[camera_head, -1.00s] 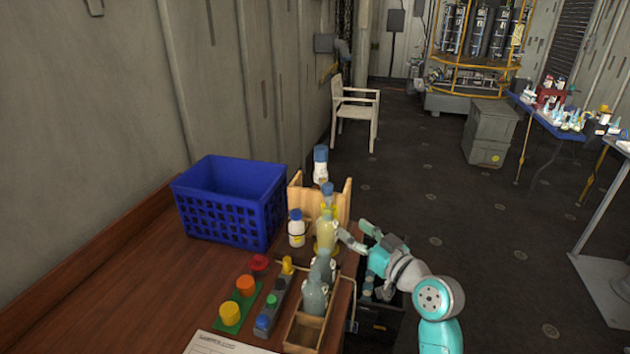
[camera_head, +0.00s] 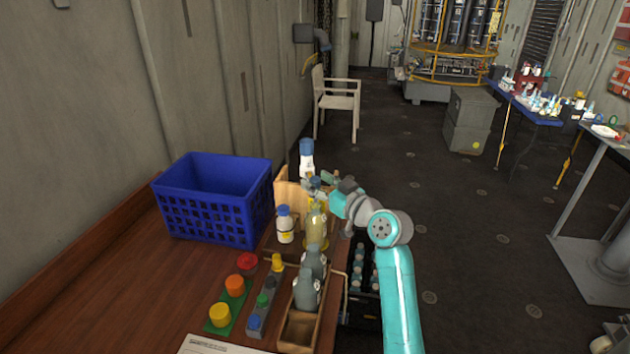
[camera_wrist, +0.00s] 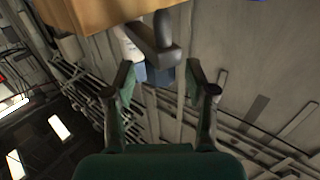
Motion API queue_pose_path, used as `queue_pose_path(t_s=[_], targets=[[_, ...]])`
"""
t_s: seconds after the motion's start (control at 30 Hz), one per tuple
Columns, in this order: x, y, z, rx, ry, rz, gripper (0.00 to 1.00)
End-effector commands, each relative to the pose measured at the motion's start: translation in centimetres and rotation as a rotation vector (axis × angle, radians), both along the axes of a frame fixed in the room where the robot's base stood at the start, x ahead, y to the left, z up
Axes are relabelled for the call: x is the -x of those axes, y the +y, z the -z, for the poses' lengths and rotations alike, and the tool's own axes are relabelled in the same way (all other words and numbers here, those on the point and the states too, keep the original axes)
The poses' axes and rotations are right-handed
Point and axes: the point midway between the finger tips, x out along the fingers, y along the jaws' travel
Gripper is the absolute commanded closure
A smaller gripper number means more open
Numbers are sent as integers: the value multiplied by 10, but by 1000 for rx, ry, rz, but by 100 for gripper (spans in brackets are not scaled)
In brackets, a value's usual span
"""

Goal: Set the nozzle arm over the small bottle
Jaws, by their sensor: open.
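My gripper (camera_head: 325,184) is at the wooden stand (camera_head: 284,200) on the bench. In the wrist view my gripper (camera_wrist: 162,84) is open, its two fingers apart with nothing clearly between them. A grey bar with a rounded post (camera_wrist: 158,50), possibly the nozzle arm, lies just beyond the fingertips, close to the wood. A white bottle with a blue cap (camera_wrist: 130,46) is partly hidden behind it. In the head view a small white bottle with a blue cap (camera_head: 285,229) stands before the stand, and a taller blue-capped bottle (camera_head: 307,160) stands at its back.
A yellowish bottle (camera_head: 317,228) is right of the small one. Grey bottles (camera_head: 306,292) stand in a wooden tray (camera_head: 297,333) in front. A blue crate (camera_head: 210,205) is at the left, with coloured knobs (camera_head: 233,286) nearer. A dark crate (camera_head: 362,298) sits right of the bench.

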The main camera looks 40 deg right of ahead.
Motion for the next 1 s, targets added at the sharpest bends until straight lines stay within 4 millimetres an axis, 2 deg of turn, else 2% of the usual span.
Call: queue_pose_path(t_s=[0.17, 0.47, 0.6, 0.7, 1.0], targets=[[-12, 1, 0, 0, 0, -2, 44], [-13, 1, 0, -1, 0, -1, 44], [-13, 1, 0, 0, 0, -1, 80], [-13, 0, 0, -1, 0, -1, 100], [-15, 3, 1, -2, 2, 20, 100]])
